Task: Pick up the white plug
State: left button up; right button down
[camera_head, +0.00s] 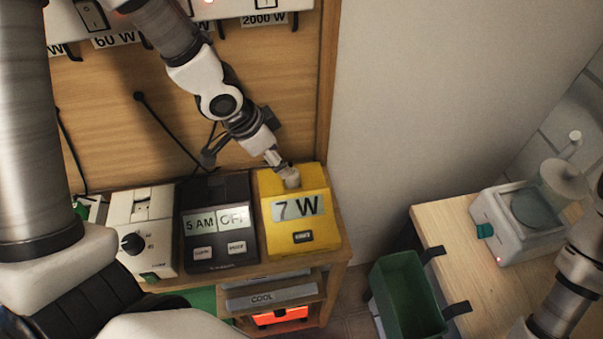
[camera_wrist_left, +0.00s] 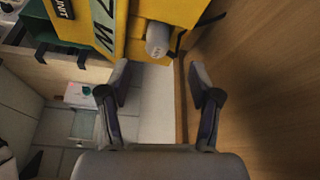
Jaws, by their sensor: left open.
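The white plug (camera_head: 291,180) stands in the top of the yellow meter (camera_head: 309,240) that reads 7 W. In the left wrist view the plug (camera_wrist_left: 158,38) shows as a pale rounded cylinder beside the yellow housing (camera_wrist_left: 178,10). My left gripper (camera_head: 275,158) is just above and behind the plug. In the left wrist view its two fingers (camera_wrist_left: 160,72) are apart, with nothing between them, and the plug lies just beyond the tips, roughly centred. My right gripper is out of view; only part of that arm shows at the right edge.
A black timer (camera_head: 216,256) and a white dial box (camera_head: 143,238) stand left of the meter. Wooden panel (camera_head: 240,78) rises behind, with hanging cables. A green bin (camera_head: 405,293) hangs on the right table (camera_head: 462,240), which bears a pale appliance (camera_head: 519,222).

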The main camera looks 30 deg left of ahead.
aim_at(294, 171)
pick_arm(q)
jog(key=x, duration=0.5)
jog(key=b+x, duration=0.1)
jog(key=x, duration=0.1)
jog(key=shift+w+d, duration=0.2)
jog(key=shift+d, duration=0.1)
jog(key=shift+w+f, duration=0.15)
jog(key=shift+c, duration=0.2)
jog(key=shift+s, duration=0.25)
grip_shut()
